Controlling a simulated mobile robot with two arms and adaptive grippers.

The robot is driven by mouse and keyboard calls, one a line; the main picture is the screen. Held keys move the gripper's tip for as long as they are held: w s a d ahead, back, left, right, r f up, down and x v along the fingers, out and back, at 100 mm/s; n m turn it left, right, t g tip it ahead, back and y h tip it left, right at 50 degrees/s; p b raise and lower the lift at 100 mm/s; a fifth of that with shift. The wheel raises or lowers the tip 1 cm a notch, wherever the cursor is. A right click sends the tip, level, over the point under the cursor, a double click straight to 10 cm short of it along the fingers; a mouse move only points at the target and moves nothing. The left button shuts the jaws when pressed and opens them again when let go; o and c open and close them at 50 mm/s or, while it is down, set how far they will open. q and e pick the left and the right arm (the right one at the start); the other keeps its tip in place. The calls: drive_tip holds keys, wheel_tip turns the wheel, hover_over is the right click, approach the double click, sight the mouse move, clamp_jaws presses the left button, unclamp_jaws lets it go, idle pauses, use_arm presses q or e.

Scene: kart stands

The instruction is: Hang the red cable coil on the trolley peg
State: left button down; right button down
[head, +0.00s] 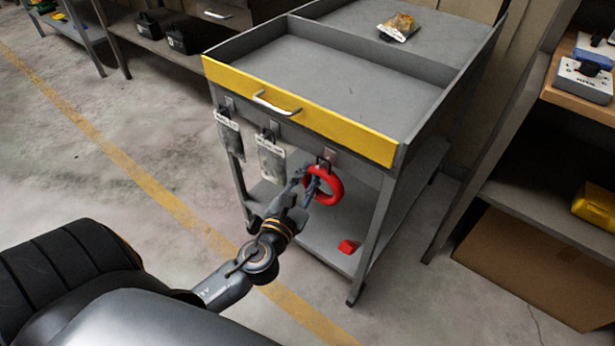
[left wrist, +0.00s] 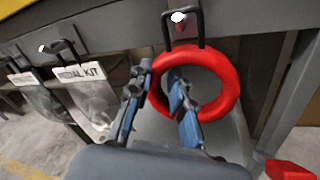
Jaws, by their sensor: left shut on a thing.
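The red cable coil (head: 323,186) is a thick ring with a black loop at its top, in front of the trolley (head: 318,118) below its yellow front edge. My left gripper (head: 308,183) is shut on the coil's left side; in the left wrist view one finger passes through the red ring (left wrist: 222,107) and the other lies outside it. The trolley peg (left wrist: 178,17), with a pale tip, shows inside the black loop's outline. Whether the loop rests on the peg, I cannot tell. My right gripper is not in view.
Two bagged kits (head: 271,160) (head: 229,134) hang on pegs to the left. A red block (head: 348,246) lies on the trolley's lower shelf. A small packet (head: 398,27) lies on top. A shelf unit with a yellow case (head: 597,205) stands at the right; open floor lies at the left.

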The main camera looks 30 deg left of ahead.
use_arm(q)
drive_tip(key=c, duration=1.1)
unclamp_jaws()
